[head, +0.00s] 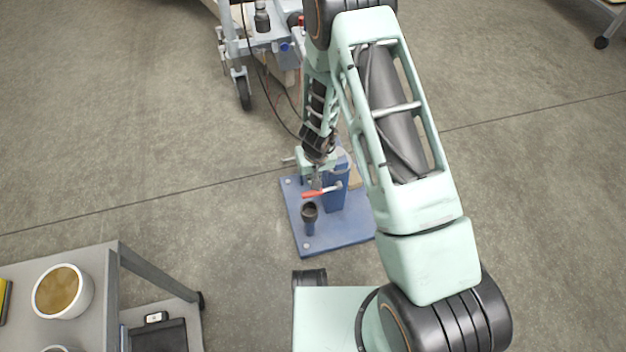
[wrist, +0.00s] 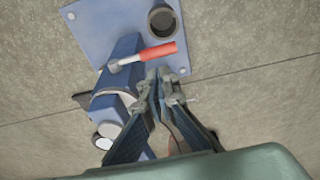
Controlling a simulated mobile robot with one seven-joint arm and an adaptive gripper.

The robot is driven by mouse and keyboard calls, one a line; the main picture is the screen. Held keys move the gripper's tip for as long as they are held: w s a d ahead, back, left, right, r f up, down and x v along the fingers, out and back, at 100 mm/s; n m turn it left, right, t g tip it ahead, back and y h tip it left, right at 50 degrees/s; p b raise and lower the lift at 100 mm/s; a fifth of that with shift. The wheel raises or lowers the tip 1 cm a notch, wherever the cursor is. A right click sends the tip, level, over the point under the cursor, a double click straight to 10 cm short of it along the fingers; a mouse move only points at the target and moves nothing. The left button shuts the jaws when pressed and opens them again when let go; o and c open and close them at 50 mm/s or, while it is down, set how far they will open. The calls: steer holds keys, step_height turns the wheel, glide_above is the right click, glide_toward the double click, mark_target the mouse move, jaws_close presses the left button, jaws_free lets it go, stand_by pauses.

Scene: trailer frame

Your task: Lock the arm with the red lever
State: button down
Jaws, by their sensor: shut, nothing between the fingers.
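The red lever (head: 312,194) is a short red grip on a metal rod, fixed to a blue stand (head: 345,231) with a flat base plate on the floor. In the wrist view the red lever (wrist: 158,51) lies nearly level, its rod running left to the blue post. My gripper (head: 317,184) points down just above the lever. In the wrist view my gripper (wrist: 160,76) has its fingertips together and empty, close beside the red grip. I cannot tell whether they touch it. The arm that the lever locks is not clearly distinguishable.
A dark round socket (wrist: 162,20) stands on the plate beyond the lever; it also shows in the head view (head: 309,211). A wheeled frame (head: 242,85) is behind the stand. A grey cart (head: 90,262) with a white pot (head: 63,291) stands at left. Open floor surrounds the stand.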

mark_target(311, 193)
steer(key=f+b, duration=0.1)
steer(key=f, duration=0.2)
steer(key=w+f+b, duration=0.1)
steer(key=f, duration=0.3)
steer(key=w+f+b, duration=0.1)
steer(key=f+b, duration=0.1)
steer(key=f, duration=0.2)
steer(key=shift+w+a, duration=0.1)
steer(key=shift+a, duration=0.15)
